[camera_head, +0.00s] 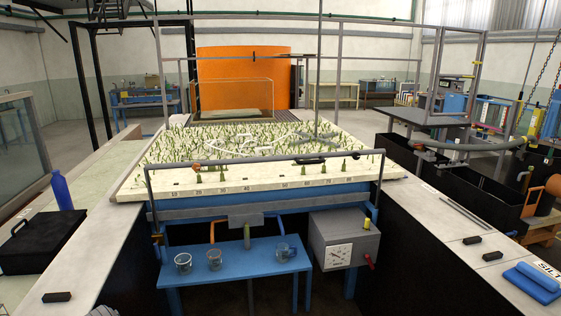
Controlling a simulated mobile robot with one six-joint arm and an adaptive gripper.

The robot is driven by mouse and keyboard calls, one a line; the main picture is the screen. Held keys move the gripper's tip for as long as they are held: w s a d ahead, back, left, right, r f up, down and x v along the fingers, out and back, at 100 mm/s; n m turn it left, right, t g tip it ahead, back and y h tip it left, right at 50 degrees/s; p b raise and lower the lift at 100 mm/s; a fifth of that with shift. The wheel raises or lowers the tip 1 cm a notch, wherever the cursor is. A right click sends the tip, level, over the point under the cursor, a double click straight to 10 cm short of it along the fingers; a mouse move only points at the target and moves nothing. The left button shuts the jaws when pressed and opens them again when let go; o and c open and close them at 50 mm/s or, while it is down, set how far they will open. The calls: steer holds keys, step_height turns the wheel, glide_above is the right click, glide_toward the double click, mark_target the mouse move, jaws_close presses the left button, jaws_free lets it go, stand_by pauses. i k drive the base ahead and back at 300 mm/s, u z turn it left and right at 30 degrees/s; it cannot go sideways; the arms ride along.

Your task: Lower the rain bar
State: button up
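A wide pale tray (255,181) dotted with small green plants stands in the middle on a blue frame. A thin grey horizontal bar (262,158) on two bent-down ends spans its near edge, a little above the surface. A taller grey pipe frame (340,85) rises around the tray, with a crossbar (225,57) high over its far part. I cannot tell for sure which of these bars is the rain bar. My gripper is not in view.
A blue bench (235,265) with several glass beakers stands below the tray, beside a grey gauge box (345,238). Pale ledges flank it, with a black box (40,240), a blue bottle (62,190) and blue rolls (535,278). Dark tanks (470,190) stand at right.

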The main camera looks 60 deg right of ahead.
mark_target(298, 158)
steer(key=z, duration=1.3)
steer(key=i, duration=0.4)
steer(key=z, duration=0.5)
